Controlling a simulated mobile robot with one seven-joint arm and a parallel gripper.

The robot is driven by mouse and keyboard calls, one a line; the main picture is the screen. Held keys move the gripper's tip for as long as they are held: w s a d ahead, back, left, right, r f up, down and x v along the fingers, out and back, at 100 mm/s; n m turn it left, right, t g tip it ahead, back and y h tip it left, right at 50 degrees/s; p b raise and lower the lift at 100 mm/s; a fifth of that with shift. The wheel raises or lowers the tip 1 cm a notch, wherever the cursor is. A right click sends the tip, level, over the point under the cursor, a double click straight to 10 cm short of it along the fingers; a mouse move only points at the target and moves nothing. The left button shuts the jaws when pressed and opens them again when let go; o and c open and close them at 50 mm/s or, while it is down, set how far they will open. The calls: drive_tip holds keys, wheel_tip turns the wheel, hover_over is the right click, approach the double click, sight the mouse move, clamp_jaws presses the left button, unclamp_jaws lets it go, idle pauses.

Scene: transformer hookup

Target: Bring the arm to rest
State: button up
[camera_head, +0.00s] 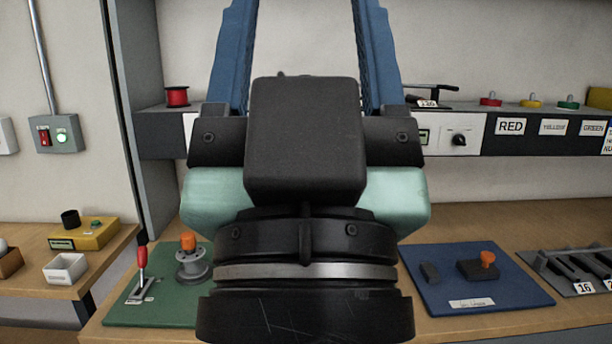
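My gripper (305,20) fills the middle of the head view, seen from behind, with its black and pale green body low and its two blue fingers pointing up. The fingers stand wide apart, and only bare wall shows between them. Their tips reach the top edge of the picture and may be cut off. The gripper is in front of the workbench (380,326) and hides its middle part. No contact between the gripper and anything else shows.
A green board (168,312) with a red-handled lever and a blue board (520,292) lie on the bench. A dark shelf (480,148) with labelled colored buttons runs behind. A yellow box (92,236) and white tray (65,268) stand on the left table.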

wheel_tip(320, 180, up, 17)
drive_tip(key=p, duration=1.5)
